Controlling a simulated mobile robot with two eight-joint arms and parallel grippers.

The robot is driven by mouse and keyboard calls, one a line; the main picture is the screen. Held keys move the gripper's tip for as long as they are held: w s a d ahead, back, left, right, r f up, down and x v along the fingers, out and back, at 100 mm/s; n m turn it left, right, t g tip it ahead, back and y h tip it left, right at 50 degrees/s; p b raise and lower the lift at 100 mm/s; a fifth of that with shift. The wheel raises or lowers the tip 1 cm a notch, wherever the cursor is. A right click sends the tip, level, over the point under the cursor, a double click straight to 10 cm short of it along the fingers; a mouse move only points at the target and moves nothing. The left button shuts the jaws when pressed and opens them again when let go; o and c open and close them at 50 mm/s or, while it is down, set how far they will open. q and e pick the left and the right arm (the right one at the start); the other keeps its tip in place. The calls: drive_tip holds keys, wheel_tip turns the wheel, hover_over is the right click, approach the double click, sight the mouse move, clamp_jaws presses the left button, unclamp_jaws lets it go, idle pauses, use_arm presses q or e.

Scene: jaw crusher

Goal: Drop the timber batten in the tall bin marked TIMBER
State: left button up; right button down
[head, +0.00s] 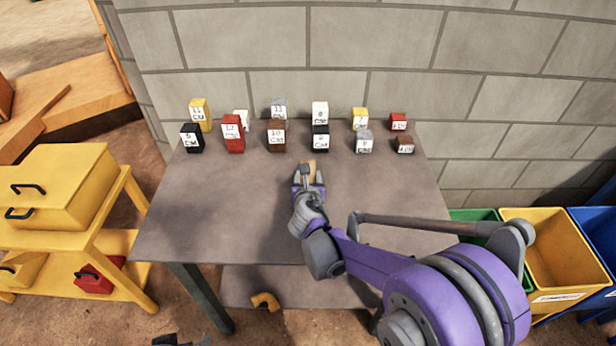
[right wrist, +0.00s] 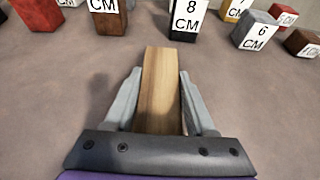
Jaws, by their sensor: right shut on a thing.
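The timber batten (right wrist: 160,85), a pale brown wooden bar, is between the fingers of my right gripper (right wrist: 160,108), which is shut on it. In the head view the batten (head: 311,170) points away from me over the middle of the grey table, near the row of blocks. I cannot tell whether it touches the tabletop. A yellow bin (head: 562,250) stands at the right beyond the table, with a white label too small to read surely. A green bin (head: 474,214) and a blue bin (head: 597,230) flank it. A small dark shape at the bottom edge may be my left gripper (head: 182,341).
Several blocks with centimetre labels, among them a red one (head: 233,134) and a brown one (head: 276,136), stand along the back of the table (head: 215,215). A block wall (head: 410,50) is behind. A yellow bench (head: 95,240) is at left. The table's left and front are clear.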

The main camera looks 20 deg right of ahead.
drive_tip(key=shift+f, duration=0.1)
drive_tip(key=shift+c, duration=1.1)
unclamp_jaws()
